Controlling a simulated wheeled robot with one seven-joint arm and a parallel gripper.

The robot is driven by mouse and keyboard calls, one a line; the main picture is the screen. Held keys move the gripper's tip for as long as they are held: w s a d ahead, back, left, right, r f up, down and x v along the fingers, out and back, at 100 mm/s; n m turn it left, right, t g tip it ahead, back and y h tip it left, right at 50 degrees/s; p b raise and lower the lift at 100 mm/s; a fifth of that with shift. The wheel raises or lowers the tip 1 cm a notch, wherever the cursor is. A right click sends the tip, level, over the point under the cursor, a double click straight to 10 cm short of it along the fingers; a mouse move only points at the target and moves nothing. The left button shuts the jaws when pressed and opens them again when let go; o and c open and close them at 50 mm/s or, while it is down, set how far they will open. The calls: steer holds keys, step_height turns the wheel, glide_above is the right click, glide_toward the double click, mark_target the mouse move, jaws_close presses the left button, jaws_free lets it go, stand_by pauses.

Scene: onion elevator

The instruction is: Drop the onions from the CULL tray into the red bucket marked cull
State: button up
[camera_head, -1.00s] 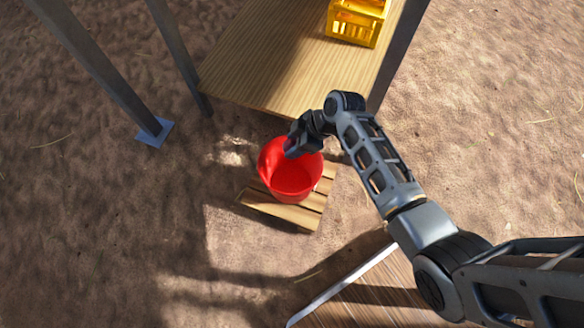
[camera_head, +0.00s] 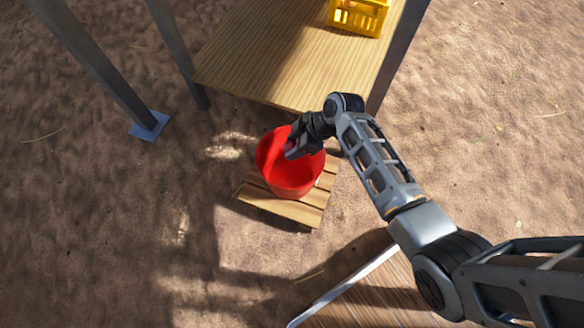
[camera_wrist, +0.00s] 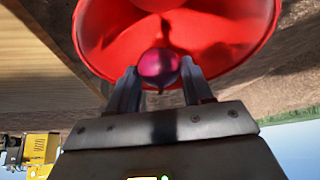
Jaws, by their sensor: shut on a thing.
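The red bucket (camera_head: 291,181) stands upright on a small wooden pallet below the table's near edge. My gripper (camera_head: 290,152) is over the bucket's mouth, toward its upper rim. In the wrist view my gripper (camera_wrist: 158,82) is shut on a purple-red onion (camera_wrist: 158,68), held between the fingertips with the open red bucket (camera_wrist: 235,75) beyond it. No other onion shows inside the part of the bucket that I see. The CULL tray is not identifiable in these views, and no cull marking is readable on the bucket.
The wooden pallet (camera_head: 285,208) carries the bucket. A wooden table (camera_head: 270,60) with a yellow crate (camera_head: 358,16) stands behind it. Metal posts (camera_head: 95,60) rise at the left. A wooden surface (camera_head: 370,300) with a pale edge lies at the lower right. Bare ground is left of the bucket.

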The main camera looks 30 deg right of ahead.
steer(key=o, duration=1.1)
steer(key=p+v, duration=0.3)
steer(key=v, duration=0.4)
steer(key=shift+s+d+r, duration=0.15)
steer(key=shift+d+r, duration=0.05)
steer(key=shift+r, duration=0.1)
